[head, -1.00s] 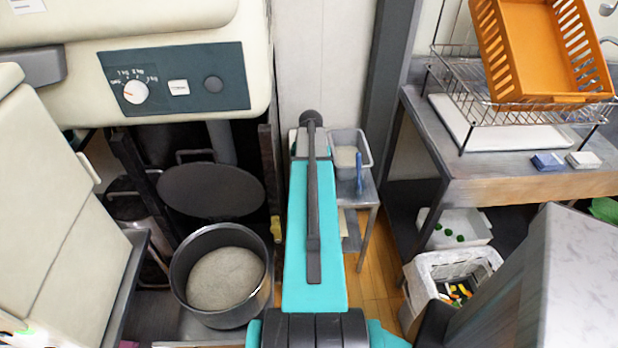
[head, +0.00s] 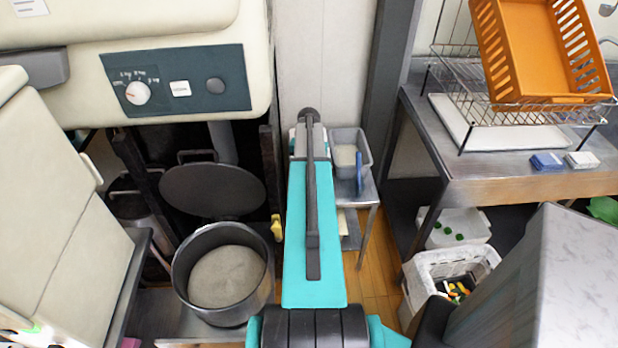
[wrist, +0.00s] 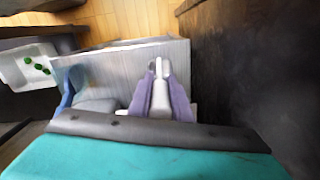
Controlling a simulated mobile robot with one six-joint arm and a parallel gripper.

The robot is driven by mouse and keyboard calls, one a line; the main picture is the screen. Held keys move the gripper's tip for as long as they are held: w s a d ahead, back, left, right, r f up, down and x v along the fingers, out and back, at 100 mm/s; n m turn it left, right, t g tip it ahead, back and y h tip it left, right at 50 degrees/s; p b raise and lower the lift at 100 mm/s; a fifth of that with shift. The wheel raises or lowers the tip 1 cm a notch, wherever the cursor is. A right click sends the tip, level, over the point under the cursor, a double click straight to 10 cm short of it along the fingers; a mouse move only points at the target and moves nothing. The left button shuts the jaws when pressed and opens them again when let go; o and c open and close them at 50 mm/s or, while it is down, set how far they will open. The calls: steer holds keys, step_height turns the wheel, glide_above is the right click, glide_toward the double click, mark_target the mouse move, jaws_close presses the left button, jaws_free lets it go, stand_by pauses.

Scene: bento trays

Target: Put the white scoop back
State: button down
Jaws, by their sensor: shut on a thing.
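In the wrist view, my gripper (wrist: 159,74) has its two purple-grey fingers closed on a white scoop (wrist: 160,106), which shows as a pale shape between them. The scoop is over or at a grey metal stand (wrist: 115,62); I cannot tell whether it touches the stand. In the head view, my teal arm covers the gripper and the scoop. A grey tub (head: 364,141) with pale contents stands on the small metal stand (head: 367,190), just right of my arm's far end. A blue handle (head: 359,172) rises at the tub's front.
A large pot (head: 182,262) of pale grain with a raised lid (head: 212,190) stands left of my arm. At right are a steel table (head: 500,190) with a rack and orange basket (head: 535,50), and a white crate (head: 415,268) below. A dark panel (wrist: 235,70) borders the wrist view's right.

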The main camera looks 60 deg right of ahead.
steer(key=shift+f+p, duration=0.35)
steer(key=shift+f, duration=0.9)
steer(key=shift+f, duration=0.2)
steer(key=c, duration=1.6)
jaws_free()
steer(key=shift+r, duration=0.1)
steer(key=shift+r+b, duration=1.5)
steer(key=shift+r, duration=4.6)
